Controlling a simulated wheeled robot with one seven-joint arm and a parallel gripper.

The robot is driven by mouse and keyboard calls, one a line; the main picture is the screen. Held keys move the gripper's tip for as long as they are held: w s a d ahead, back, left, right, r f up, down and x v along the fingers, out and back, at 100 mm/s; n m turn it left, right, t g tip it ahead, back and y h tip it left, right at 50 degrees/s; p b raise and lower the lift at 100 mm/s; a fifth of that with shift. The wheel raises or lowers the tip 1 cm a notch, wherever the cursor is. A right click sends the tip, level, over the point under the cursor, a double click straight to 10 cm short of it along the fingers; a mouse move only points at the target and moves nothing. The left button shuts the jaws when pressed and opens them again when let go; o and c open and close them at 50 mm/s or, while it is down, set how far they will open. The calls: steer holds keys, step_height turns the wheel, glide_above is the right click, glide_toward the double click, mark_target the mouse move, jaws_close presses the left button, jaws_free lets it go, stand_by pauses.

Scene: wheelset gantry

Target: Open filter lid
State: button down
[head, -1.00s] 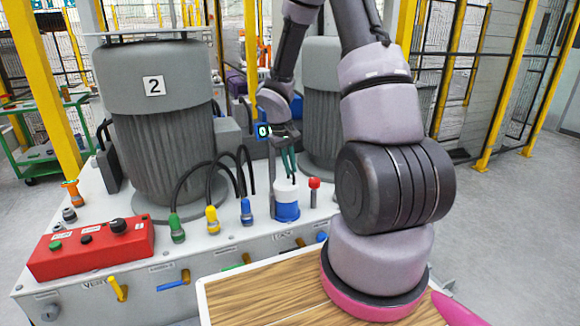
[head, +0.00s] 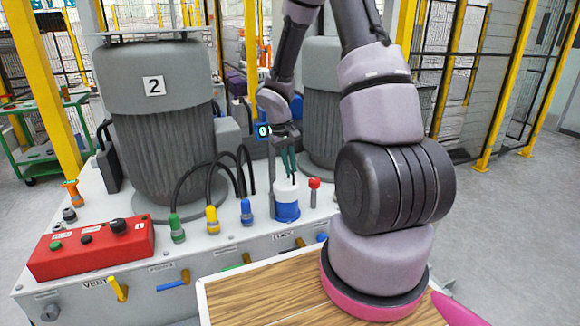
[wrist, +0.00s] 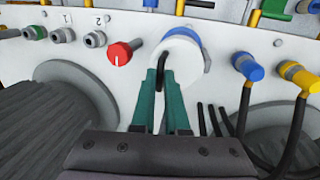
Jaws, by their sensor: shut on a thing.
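The filter (head: 286,201) stands on the white machine top as a short cylinder with a blue lower body and a white lid (head: 286,188). In the wrist view the white lid (wrist: 180,50) shows from above with a dark curved handle (wrist: 163,62) on it. My gripper (head: 289,172) reaches down to the lid from above. In the wrist view its two green fingers (wrist: 163,80) are closed in on the dark handle. The fingers hide part of the handle and lid.
A red knob (head: 314,190) stands close right of the filter. Blue (head: 246,212), yellow (head: 212,220) and green (head: 176,228) hose connectors stand to its left. Grey motors (head: 160,130) rise behind. A red control box (head: 92,248) sits at the left.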

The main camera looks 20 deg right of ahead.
mark_target(280, 184)
steer(key=shift+a+r, duration=0.1)
steer(key=shift+a, duration=0.05)
steer(key=shift+a+r+h, duration=0.3)
steer(key=shift+a+h, duration=0.55)
steer(key=shift+h, duration=0.05)
steer(key=shift+a+r+h, duration=0.3)
steer(key=shift+a+h, duration=0.5)
steer(key=shift+h, duration=0.1)
steer(key=a+f+h, duration=0.1)
steer(key=a+h, duration=0.2)
steer(key=h, duration=0.1)
steer(key=a+f+h, duration=0.1)
steer(key=a+h, duration=0.3)
steer(key=a+f+h, duration=0.1)
steer(key=a+h, duration=0.3)
steer(key=shift+a, duration=0.2)
steer(key=shift+a+f, duration=0.4)
steer(key=shift+f, duration=0.25)
steer(key=c, duration=0.9)
jaws_free()
steer(key=shift+d, duration=0.15)
